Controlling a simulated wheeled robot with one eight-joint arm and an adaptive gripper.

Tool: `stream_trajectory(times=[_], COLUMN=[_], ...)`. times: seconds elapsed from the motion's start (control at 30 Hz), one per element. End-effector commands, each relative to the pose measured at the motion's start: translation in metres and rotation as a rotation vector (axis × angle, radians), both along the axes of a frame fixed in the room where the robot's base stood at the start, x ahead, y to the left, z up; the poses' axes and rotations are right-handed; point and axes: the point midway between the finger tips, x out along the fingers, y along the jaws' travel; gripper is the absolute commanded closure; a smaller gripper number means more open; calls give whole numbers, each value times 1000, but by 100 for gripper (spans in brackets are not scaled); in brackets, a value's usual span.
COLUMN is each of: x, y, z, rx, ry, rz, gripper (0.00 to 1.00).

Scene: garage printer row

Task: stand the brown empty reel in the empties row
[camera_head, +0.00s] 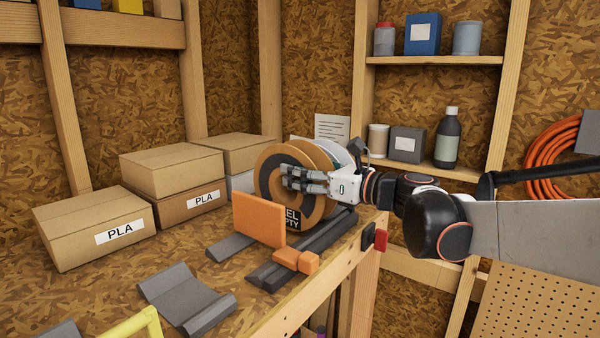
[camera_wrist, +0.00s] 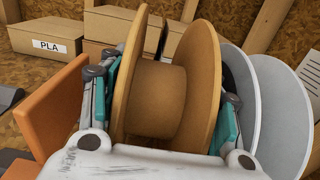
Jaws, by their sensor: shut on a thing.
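The brown empty reel (camera_wrist: 158,98) stands upright, and my gripper (camera_wrist: 165,95) is shut on it, with one finger pad outside each flange in the wrist view. In the head view the brown reel (camera_head: 322,160) is partly hidden by my gripper (camera_head: 290,178). The empties row is a dark grey rail rack (camera_head: 330,232) along the bench edge, with an orange upright plate (camera_head: 259,219) at its near end. Grey reels (camera_wrist: 275,110) stand just to the right of the brown one in the wrist view. Whether the brown reel touches the rails is hidden.
Cardboard PLA boxes (camera_head: 95,225) line the back left of the bench. An empty grey cradle (camera_head: 187,298) lies at the front, near a yellow bar (camera_head: 137,322). An orange block (camera_head: 296,260) sits at the rack's near end. Shelves (camera_head: 432,60) hold bottles and boxes.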

Motion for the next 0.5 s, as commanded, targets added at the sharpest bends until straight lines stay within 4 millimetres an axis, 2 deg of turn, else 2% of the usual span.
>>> stream_trajectory(times=[0.5], x=[0], y=[0], z=[-14], rx=[0], ry=[0], rz=[0], gripper=[77])
